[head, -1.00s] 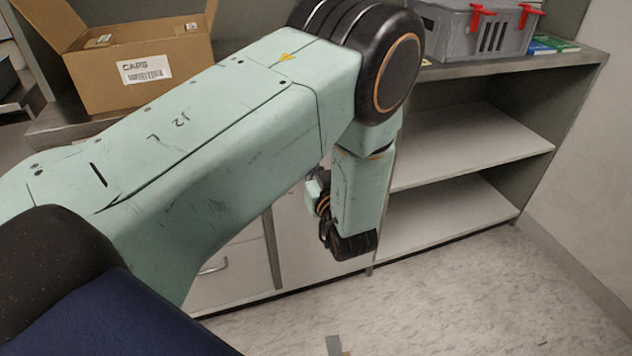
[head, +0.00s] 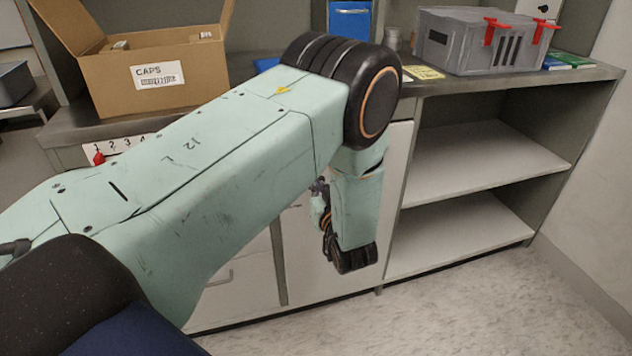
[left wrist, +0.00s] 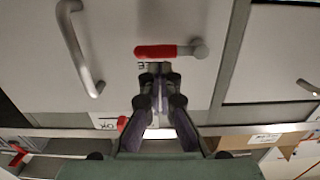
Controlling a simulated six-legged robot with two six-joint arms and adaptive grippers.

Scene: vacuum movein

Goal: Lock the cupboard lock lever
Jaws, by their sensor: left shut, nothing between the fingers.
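The lock lever (left wrist: 157,51) shows in the left wrist view as a red grip lying horizontally, with a grey pivot (left wrist: 200,50) at its right end. It is on a pale cupboard door (left wrist: 140,20). My left gripper (left wrist: 156,69) is shut and empty, its tips just below the red grip in that view. I cannot tell whether they touch it. In the head view my left gripper (head: 320,188) is partly hidden by my arm in front of the cupboard, and the lever is hidden there. My right gripper is not in view.
A curved metal handle (left wrist: 78,45) is left of the lever in the left wrist view. In the head view a CAPS box (head: 150,75) and a grey case with red latches (head: 465,42) stand on the counter. Open shelves (head: 470,160) are to the right.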

